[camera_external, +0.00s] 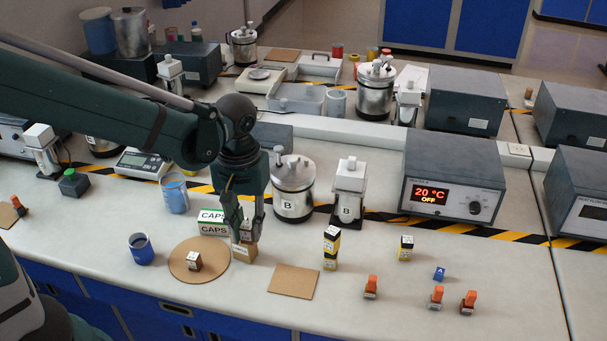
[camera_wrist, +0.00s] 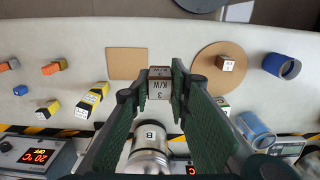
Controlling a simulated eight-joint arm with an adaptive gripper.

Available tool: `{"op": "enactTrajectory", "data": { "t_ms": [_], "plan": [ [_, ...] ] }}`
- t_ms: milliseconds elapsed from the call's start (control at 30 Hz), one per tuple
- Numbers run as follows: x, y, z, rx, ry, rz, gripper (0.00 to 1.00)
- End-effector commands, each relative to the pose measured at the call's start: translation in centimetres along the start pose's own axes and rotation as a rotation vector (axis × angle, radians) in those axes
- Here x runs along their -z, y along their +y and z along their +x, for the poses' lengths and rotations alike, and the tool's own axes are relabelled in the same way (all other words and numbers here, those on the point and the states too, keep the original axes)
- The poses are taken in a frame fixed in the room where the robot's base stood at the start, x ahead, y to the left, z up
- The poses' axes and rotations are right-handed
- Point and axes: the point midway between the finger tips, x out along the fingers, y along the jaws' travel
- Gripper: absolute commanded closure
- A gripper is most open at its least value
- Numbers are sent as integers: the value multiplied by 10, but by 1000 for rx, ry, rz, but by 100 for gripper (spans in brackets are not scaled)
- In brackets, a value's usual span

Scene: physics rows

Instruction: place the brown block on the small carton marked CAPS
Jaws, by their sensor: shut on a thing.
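My gripper (camera_external: 245,226) points down and is shut on the brown block (camera_wrist: 160,87), whose white faces read K/W in the wrist view. In the external view the fingers partly cover it. A tan, block-shaped surface with a pale label (camera_external: 243,252) shows just below the fingertips; I cannot tell whether it is part of the held block or a separate piece. The white and green carton marked CAPS (camera_external: 213,228) stands just left of my gripper, partly behind it. In the wrist view the right finger mostly hides the carton.
Another small brown block (camera_external: 194,261) sits on a round cork mat (camera_external: 213,274). A square cork mat (camera_external: 293,281) is bare. A blue cup (camera_external: 141,249), a beaker (camera_external: 175,193) and a steel canister marked B (camera_external: 293,188) stand nearby. Yellow-black blocks (camera_external: 331,247) stand to the right.

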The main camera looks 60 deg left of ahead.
Motion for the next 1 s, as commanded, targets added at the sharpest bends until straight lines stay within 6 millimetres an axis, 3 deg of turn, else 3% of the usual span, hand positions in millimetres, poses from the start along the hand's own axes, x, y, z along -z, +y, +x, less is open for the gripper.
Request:
{"op": "enactTrajectory", "data": {
  "t_ms": [233,467,767,1000],
  "plan": [
    [0,0,-25,0,0,0,93],
    [20,-11,-26,0,0,-2,93],
    [56,-37,-28,0,0,0,93],
    [94,-69,-28,0,0,2,93]
  ]
}}
